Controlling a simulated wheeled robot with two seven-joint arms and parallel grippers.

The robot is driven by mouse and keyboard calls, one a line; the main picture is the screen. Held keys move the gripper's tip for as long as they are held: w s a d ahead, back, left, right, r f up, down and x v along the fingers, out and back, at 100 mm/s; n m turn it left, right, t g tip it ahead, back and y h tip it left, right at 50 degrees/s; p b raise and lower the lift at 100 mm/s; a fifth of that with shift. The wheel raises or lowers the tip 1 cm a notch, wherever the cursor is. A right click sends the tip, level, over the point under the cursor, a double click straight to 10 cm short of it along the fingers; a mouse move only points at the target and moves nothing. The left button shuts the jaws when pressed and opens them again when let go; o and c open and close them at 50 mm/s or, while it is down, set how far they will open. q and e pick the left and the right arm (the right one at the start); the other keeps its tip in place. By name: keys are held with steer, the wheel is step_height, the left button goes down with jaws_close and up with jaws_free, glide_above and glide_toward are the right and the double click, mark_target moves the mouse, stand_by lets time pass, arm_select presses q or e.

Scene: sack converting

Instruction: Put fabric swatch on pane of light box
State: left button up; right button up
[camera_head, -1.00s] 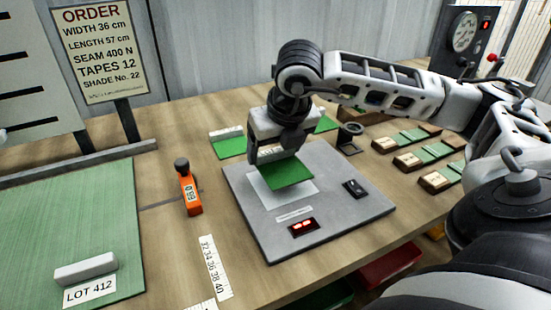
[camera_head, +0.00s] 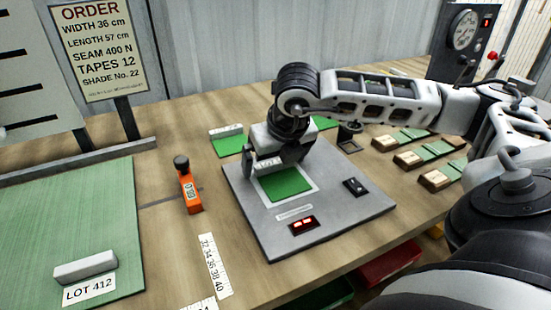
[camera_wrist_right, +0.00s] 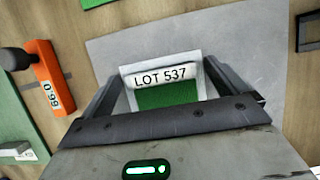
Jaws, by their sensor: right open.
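The green fabric swatch (camera_head: 287,184) lies on the white pane (camera_head: 312,179) of the grey light box (camera_head: 345,213). In the right wrist view the swatch (camera_wrist_right: 168,95) shows a label reading LOT 537 at its far end, and a pale margin of pane shows around it. My right gripper (camera_head: 272,168) is open, low over the far part of the swatch, with a finger on either side of its label. The gripper hides part of the pane's far side. My left gripper is not in view.
An orange tool (camera_head: 189,190) reading 0.99 or similar stands left of the light box. Other green swatches (camera_head: 228,146) lie behind it. Wooden blocks with green strips (camera_head: 410,158) are at the right. A green cloth (camera_head: 70,220) covers the table's left.

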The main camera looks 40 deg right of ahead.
mark_target(286, 185)
steer(key=shift+r, duration=0.25)
steer(key=v, duration=1.2)
steer(key=shift+p, duration=0.35)
